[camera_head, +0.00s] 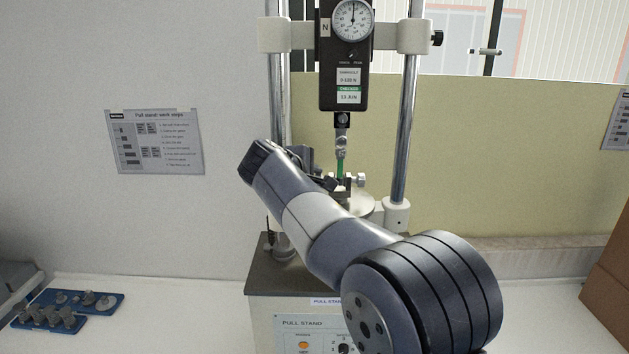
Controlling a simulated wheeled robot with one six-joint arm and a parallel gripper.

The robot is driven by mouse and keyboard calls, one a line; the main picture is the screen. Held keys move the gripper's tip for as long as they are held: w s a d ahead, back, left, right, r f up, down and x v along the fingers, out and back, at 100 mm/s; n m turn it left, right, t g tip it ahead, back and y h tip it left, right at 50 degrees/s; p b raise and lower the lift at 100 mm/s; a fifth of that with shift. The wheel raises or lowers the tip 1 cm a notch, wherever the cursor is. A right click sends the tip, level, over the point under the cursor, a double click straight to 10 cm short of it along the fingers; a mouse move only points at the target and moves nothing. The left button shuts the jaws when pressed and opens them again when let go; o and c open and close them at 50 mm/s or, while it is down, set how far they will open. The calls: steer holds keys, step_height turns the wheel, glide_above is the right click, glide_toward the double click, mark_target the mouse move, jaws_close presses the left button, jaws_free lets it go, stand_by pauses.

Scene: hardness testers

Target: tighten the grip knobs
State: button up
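The pull stand (408,130) has two upright steel columns and a black force gauge (343,75) with a round dial. A small upper grip (342,143) hangs below the gauge. A green strip (340,168) runs from it down to a lower grip, where a small silver knob (361,180) shows on the right side. My gripper (330,184) is at the lower grip, just left of the green strip. My arm covers much of it and of the lower grip's left side. I cannot tell whether its fingers are open or touching a knob.
Blue trays (112,297) with several grey metal parts lie at the left on the white bench (180,310). The stand's base has a control panel (300,325) with an orange button. A brown box (608,290) is at the right edge.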

steer(key=shift+w+r+n+g, duration=0.2)
steer(key=shift+n+g, duration=0.1)
steer(key=shift+g, duration=1.1)
steer(key=o, duration=0.7)
steer(key=v, duration=1.1)
steer(key=shift+d+b, duration=0.2)
steer(key=shift+b, duration=0.15)
steer(key=shift+o, duration=0.4)
